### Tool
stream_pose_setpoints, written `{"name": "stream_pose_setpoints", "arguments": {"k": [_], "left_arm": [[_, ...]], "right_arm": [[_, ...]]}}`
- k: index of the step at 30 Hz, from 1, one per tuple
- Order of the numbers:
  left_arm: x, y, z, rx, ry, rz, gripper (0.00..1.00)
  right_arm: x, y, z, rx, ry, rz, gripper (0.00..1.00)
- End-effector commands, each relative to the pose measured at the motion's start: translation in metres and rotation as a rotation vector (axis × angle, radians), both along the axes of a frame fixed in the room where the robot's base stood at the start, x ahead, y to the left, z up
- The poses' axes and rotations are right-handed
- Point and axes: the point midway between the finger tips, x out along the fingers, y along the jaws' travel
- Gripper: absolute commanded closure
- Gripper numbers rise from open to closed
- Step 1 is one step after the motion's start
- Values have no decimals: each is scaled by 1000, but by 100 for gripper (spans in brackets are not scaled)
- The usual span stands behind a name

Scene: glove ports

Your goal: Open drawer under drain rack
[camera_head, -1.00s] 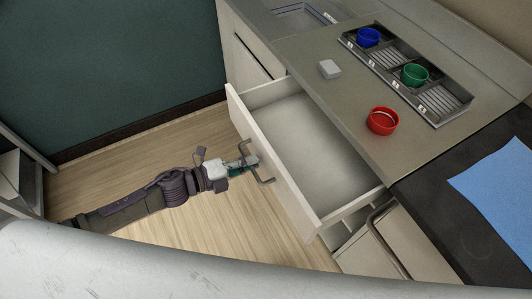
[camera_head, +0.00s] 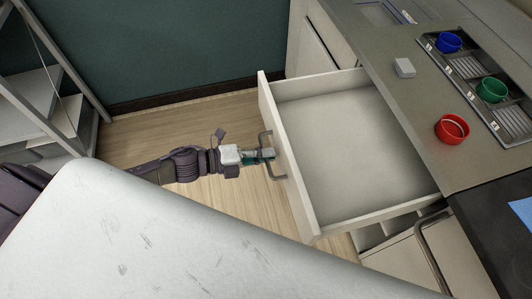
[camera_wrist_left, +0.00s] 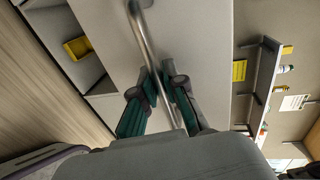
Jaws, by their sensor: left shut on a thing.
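The drawer (camera_head: 290,155) under the counter is pulled well out, and its pale inside is empty. Its grey bar handle (camera_head: 272,178) is on the front panel. My left gripper (camera_head: 265,154) is shut on the handle, with its green fingers on either side of the bar. The left wrist view shows the fingers (camera_wrist_left: 160,85) around the metal handle (camera_wrist_left: 149,40) against the drawer front. The dark drain rack (camera_head: 466,66) lies on the counter above the drawer. My right gripper is not in view.
A blue bowl (camera_head: 449,42) and a green bowl (camera_head: 492,91) sit in the rack. A red bowl (camera_head: 452,129) and a small white block (camera_head: 404,67) stand on the counter (camera_head: 425,110). A shelf unit (camera_head: 45,85) stands at left. Wood floor (camera_head: 200,115) is clear before the drawer.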

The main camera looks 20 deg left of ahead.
Motion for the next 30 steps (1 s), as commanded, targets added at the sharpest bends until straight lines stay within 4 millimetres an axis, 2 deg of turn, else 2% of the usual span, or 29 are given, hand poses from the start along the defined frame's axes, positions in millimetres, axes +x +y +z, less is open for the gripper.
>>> {"name": "stream_pose_setpoints", "arguments": {"k": [1, 2, 6, 17, 20, 30], "left_arm": [[0, 0, 0, 1, 1, 0, 100], [0, 0, 0, 1, 1, 0, 84], [0, 0, 0, 1, 1, 0, 63], [-3, 3, 0, 1, 2, 0, 63], [-9, 13, 2, 2, 4, 1, 63], [-50, 67, 15, 2, 5, 1, 63]], "right_arm": [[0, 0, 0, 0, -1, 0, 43], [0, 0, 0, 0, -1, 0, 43], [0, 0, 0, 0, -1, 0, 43], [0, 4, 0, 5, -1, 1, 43], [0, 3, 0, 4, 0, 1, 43], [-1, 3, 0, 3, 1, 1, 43]]}}
